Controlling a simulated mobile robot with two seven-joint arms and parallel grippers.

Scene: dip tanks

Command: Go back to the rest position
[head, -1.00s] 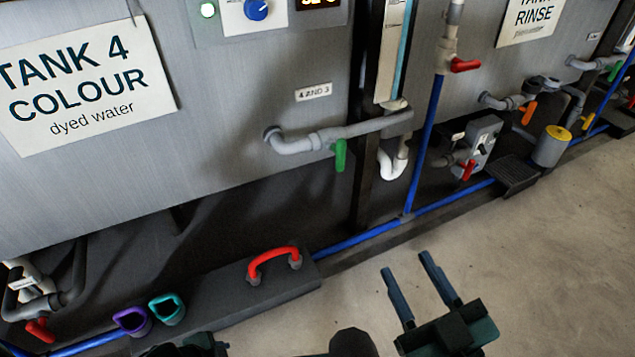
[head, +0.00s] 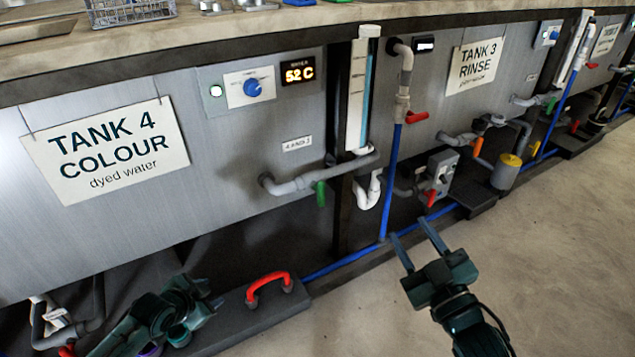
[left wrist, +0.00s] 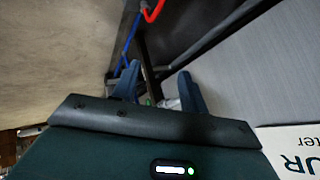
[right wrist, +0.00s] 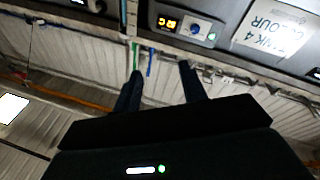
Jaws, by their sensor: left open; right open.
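My left gripper (head: 202,296) is at the lower left of the head view, in front of the dark space under tank 4 and left of the red handle. Its two fingers stand apart with nothing between them in the left wrist view (left wrist: 155,88). My right gripper (head: 418,246) is over the concrete floor, right of the red handle. Its fingers are apart and empty, and they also show in the right wrist view (right wrist: 160,82). Neither gripper visibly touches anything.
The red handle (head: 268,286) sits on a dark box (head: 255,318) between my grippers. Tank 4 (head: 225,150) with pipes, a green valve (head: 320,194) and a blue pipe (head: 392,180) stands ahead. A wire basket (head: 130,10) is on the counter (head: 260,25). The floor (head: 560,260) at right is clear.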

